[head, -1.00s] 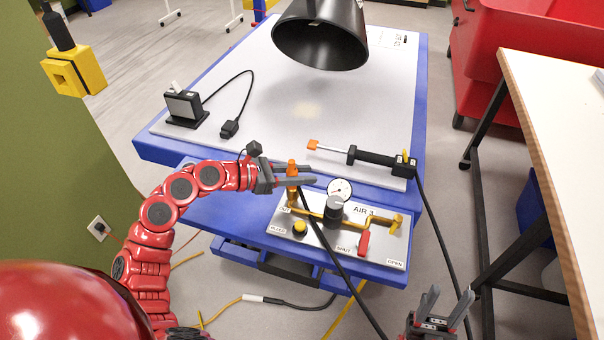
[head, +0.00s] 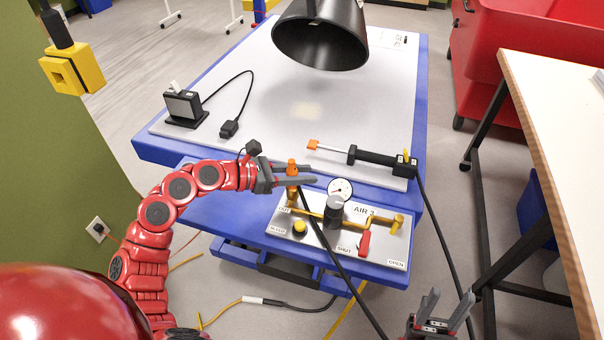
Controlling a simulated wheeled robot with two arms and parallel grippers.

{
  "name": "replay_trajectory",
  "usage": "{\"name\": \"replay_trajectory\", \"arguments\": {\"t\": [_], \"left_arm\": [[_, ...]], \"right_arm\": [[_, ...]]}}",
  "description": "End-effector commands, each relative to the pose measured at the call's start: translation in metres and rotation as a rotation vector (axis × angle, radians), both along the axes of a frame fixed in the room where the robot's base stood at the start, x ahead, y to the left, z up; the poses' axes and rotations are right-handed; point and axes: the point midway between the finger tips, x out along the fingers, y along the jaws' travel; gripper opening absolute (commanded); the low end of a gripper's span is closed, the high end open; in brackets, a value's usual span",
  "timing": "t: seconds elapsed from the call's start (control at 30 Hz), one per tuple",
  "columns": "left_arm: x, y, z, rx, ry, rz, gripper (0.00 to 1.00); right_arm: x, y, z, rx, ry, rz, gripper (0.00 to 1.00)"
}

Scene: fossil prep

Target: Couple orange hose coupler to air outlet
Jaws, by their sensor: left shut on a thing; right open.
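The orange hose coupler (head: 292,167) is between the fingers of my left gripper (head: 296,175), which is shut on it. It is upright over the left end of the brass pipe of the AIR 3 panel (head: 368,246), at the air outlet (head: 291,201). Whether the coupler is seated on the outlet or just touching it I cannot tell. A black hose (head: 334,246) runs from there down to the right, across the panel. My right gripper (head: 443,307) is open and empty at the bottom right, away from the table.
The panel bears a gauge (head: 340,188), a black regulator knob, a yellow button (head: 299,227) and a red valve handle (head: 364,243). A black air tool (head: 375,158) lies behind it. A black lamp shade (head: 320,40) hangs over the blue-edged table. A wooden-edged bench (head: 560,150) stands right.

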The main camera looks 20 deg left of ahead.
Motion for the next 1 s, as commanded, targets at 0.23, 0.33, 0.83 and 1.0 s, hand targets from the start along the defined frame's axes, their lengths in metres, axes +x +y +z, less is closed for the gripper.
{"name": "replay_trajectory", "arguments": {"t": [0.23,0.33,0.83,1.0], "left_arm": [[-0.0008,-0.0005,-0.0018,0.001,0.003,-0.003,0.00],[-0.0007,-0.0005,-0.0016,0.002,0.003,-0.003,0.00],[-0.0005,-0.0003,-0.0003,0.001,0.002,-0.002,0.67],[-0.0002,-0.0002,0.0000,0.001,0.001,-0.001,0.68]], "right_arm": [[0.0000,0.0000,-0.0037,0.000,0.000,0.000,0.50],[0.0000,0.0000,-0.0047,0.000,0.000,0.000,0.50],[0.0000,0.0000,-0.0046,0.000,0.000,0.000,0.50],[0.0000,0.0000,-0.0046,0.000,0.000,0.000,0.50]]}}
